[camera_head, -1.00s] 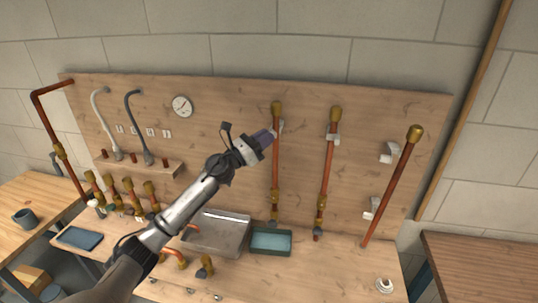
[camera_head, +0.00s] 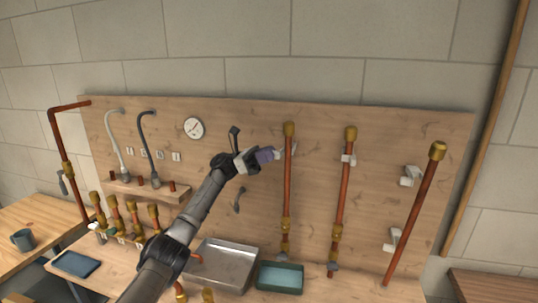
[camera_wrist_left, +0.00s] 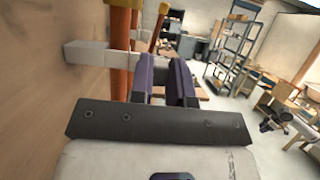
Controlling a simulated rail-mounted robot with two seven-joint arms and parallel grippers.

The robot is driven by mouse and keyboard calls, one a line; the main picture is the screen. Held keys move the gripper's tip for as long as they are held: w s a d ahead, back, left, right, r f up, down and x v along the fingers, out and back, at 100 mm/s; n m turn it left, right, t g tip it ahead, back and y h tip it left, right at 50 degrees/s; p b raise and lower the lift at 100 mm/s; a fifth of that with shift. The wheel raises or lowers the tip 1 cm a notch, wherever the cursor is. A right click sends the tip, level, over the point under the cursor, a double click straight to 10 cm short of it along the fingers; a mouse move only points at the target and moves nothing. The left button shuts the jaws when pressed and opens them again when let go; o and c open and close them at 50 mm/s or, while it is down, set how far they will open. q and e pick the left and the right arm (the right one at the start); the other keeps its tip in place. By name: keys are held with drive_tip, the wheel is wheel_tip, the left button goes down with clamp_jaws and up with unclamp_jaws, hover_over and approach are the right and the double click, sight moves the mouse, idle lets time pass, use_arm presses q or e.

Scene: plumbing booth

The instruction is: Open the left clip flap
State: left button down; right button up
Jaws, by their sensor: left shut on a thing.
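The left copper pipe (camera_head: 287,185) stands upright against the wooden board. Its upper white clip (camera_head: 293,148) shows behind and beside the pipe; in the left wrist view the clip (camera_wrist_left: 92,52) reaches out from the board to the pipe (camera_wrist_left: 121,60). My left gripper (camera_head: 265,155) is just left of the pipe at clip height. Its purple fingers (camera_wrist_left: 165,80) are shut on the clip flap, of which a pale piece (camera_head: 278,153) shows between fingertips and pipe. The fingers hide most of the flap, so its exact angle cannot be told. My right gripper is not in view.
A middle pipe (camera_head: 342,190) with a white clip (camera_head: 348,159) and a leaning right pipe (camera_head: 415,210) stand to the right. A metal tray (camera_head: 228,262) and a green-rimmed bin (camera_head: 281,278) sit below. A gauge (camera_head: 193,128) hangs upper left.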

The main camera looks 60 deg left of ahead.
use_arm(q)
drive_tip(key=shift+a+m+g+h, duration=0.15)
drive_tip(key=shift+m+g+h, duration=0.35)
drive_tip(key=shift+g+h, duration=0.25)
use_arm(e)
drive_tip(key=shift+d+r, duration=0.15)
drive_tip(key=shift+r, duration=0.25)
use_arm(q)
drive_tip(key=c, duration=1.1)
unclamp_jaws()
